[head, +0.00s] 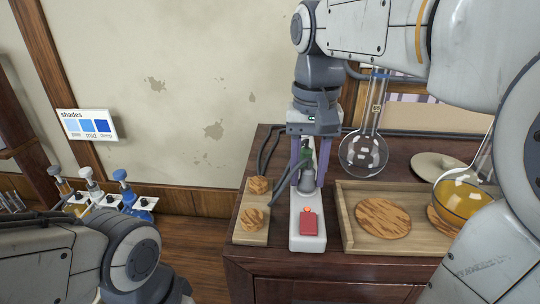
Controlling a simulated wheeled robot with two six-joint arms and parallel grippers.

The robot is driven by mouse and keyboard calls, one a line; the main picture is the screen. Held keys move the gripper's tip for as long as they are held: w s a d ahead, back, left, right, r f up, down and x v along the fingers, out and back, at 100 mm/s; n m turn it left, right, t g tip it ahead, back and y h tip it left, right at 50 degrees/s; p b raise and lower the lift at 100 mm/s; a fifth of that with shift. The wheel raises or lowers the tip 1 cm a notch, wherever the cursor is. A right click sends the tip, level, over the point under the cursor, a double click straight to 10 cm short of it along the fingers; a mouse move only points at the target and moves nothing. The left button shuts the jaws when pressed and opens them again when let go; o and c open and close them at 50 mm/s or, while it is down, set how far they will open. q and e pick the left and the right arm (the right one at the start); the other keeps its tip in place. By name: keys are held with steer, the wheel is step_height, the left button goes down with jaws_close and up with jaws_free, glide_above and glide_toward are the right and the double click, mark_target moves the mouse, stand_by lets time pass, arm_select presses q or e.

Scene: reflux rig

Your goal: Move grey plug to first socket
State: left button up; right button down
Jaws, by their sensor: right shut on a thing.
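The grey plug (306,181) is between the fingers of my right gripper (309,178), which comes down from above and is shut on it. The plug is over the middle of a white power strip (307,242). I cannot tell whether it touches the strip or sits in a socket. The strip has a red switch (308,223) at its near end. Its sockets are largely hidden by the gripper and plug. A green part (305,150) shows between the fingers, behind the plug. My left arm is at the lower left, and its gripper is out of view.
A wooden block with two round wooden pieces (253,224) stands left of the strip. On the right are a wooden tray (392,246), a clear round flask (363,154) and a flask of amber liquid (463,200). Dark cables (268,150) lie behind.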

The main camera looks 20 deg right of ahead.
steer(key=shift+f, duration=0.15)
steer(key=shift+c, duration=2)
jaws_free()
